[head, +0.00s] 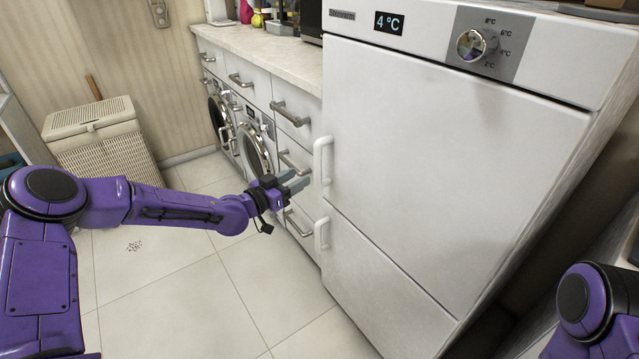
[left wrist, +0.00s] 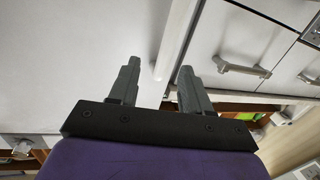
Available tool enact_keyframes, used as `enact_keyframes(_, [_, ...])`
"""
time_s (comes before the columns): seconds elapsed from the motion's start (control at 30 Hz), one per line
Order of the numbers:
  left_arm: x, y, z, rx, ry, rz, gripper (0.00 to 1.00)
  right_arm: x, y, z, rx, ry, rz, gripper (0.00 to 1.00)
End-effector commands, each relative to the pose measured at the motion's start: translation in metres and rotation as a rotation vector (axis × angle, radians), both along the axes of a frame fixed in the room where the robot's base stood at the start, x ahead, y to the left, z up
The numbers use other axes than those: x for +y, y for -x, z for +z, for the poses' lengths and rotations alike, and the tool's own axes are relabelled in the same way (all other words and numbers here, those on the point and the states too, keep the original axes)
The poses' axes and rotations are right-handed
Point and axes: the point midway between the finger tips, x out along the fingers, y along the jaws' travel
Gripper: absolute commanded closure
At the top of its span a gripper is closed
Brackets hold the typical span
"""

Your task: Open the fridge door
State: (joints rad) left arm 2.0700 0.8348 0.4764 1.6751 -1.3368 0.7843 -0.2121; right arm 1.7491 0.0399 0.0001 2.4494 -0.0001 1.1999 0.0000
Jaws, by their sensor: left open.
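The white fridge (head: 430,150) stands at the right of the head view, its large upper door (head: 440,130) and smaller lower door (head: 375,290) both shut. The upper door has a white vertical handle (head: 323,160) at its left edge; the lower door has a similar handle (head: 321,234). My left gripper (head: 297,181) is open and empty, just left of the upper handle, fingers pointing toward the fridge. Contact cannot be made out. My right gripper is out of view.
Drawers with metal handles (head: 291,114) and front-loading washers (head: 254,150) line the wall left of the fridge, close to my left gripper. A wicker hamper (head: 105,155) stands at the back left. The tiled floor (head: 200,290) before the fridge is clear.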

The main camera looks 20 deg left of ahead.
Motion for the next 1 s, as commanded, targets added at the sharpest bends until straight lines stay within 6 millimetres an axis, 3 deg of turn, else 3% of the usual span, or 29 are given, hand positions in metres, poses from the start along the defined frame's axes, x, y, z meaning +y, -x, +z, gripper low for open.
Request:
enact_keyframes(0.03, [0.01,-0.007,0.004,-0.04,-0.027,0.004,0.52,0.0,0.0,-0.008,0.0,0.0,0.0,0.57])
enact_keyframes(0.13, [0.01,-0.018,0.013,-0.065,-0.051,0.002,0.52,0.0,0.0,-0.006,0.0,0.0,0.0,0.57])
enact_keyframes(0.5, [-0.028,-0.086,0.012,-0.061,-0.049,-0.001,0.52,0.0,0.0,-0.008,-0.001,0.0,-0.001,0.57])
enact_keyframes(0.7, [-0.035,-0.101,0.013,-0.06,-0.045,0.0,0.52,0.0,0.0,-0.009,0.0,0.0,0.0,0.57])
enact_keyframes(0.93, [-0.036,-0.102,0.013,-0.059,-0.044,0.0,0.52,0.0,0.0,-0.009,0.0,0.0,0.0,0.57])
enact_keyframes(0.97, [-0.036,-0.102,0.013,-0.059,-0.044,0.0,0.58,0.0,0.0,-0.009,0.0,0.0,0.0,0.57])
enact_keyframes(1.0, [-0.036,-0.102,0.013,-0.059,-0.044,0.0,0.71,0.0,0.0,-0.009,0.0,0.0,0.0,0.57])
